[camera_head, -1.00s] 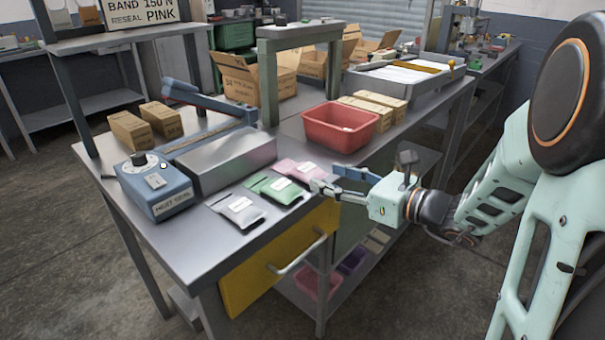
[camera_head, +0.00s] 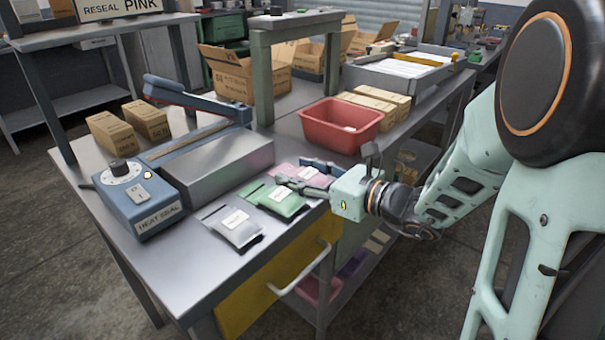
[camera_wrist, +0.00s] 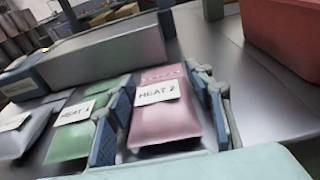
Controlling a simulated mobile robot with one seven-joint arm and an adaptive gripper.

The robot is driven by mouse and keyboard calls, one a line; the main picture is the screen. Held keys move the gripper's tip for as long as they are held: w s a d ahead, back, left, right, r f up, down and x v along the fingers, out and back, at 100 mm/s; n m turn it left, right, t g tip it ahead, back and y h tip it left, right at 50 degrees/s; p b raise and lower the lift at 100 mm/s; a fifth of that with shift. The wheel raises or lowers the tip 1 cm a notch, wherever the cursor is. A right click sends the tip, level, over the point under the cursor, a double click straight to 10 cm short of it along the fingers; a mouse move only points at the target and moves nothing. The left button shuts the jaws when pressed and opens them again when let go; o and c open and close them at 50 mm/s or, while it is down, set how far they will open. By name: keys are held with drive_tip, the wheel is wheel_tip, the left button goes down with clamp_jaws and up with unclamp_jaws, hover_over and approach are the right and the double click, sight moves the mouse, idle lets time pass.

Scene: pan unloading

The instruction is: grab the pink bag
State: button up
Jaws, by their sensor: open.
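The pink bag (camera_wrist: 166,118) lies flat on the metal bench with a white label reading "HEAT 2". In the head view the pink bag (camera_head: 292,173) is partly hidden behind my gripper. My gripper (camera_head: 293,172) is open, low over the bench's front edge. In the wrist view my gripper (camera_wrist: 160,110) has one finger on each side of the pink bag, the left finger between it and the green bag. I cannot tell whether the fingers touch it.
A green bag (camera_head: 277,200) and a silver bag (camera_head: 235,226) lie to the left. A metal heat sealer (camera_head: 215,160) stands behind them. A red bin (camera_head: 341,127) stands behind and right. Bare bench top (camera_wrist: 262,100) lies right of my gripper.

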drive_tip(key=shift+w+a, duration=0.1)
drive_tip(key=shift+a, duration=0.05)
drive_tip(key=c, duration=0.9)
drive_tip(key=shift+r, duration=0.2)
